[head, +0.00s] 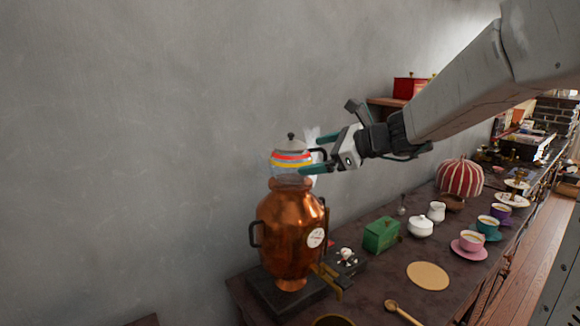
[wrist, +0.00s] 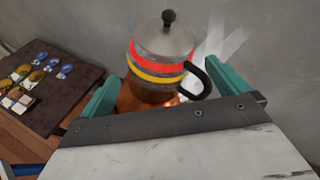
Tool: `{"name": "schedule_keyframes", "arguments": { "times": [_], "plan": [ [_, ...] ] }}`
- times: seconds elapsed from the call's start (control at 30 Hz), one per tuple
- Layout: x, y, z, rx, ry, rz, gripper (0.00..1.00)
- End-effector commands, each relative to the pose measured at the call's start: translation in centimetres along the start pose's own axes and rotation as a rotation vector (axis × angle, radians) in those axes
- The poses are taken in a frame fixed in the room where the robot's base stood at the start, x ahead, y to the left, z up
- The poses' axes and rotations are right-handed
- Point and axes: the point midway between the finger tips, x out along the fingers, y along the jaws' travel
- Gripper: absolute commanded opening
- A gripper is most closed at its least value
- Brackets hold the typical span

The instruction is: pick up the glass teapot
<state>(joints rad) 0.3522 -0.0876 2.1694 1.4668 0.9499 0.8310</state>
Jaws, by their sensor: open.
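The glass teapot (head: 291,158) has red and yellow bands, a grey lid with a black knob, and a black handle on its right side. It sits on top of a copper samovar (head: 290,232). In the wrist view the teapot (wrist: 160,62) stands ahead, between the lines of the two green fingers. My gripper (head: 312,154) is open and level with the teapot, coming from the right, with its fingers near the handle. In the wrist view my gripper (wrist: 170,92) shows a finger on each side, with the handle near the right finger. Whether a finger touches the teapot is unclear.
The grey wall stands close behind the samovar. On the dark counter are a green box (head: 381,234), a white sugar bowl (head: 420,227), a striped cozy (head: 459,178) and several cups. A red box (head: 408,87) sits on a wall shelf. The space left of the samovar is clear.

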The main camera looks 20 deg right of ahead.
Motion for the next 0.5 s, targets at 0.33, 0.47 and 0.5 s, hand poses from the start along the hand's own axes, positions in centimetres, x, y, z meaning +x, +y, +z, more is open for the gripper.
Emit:
{"name": "schedule_keyframes", "arguments": {
  "times": [0.33,0.47,0.5],
  "plan": [
    [4.0,0.3,0.1,-0.004,0.001,0.008,1.0],
    [5.9,0.3,0.1,-0.006,0.001,0.007,1.0],
    [6.2,0.3,0.1,-0.005,0.001,0.006,1.0]
  ]
}}
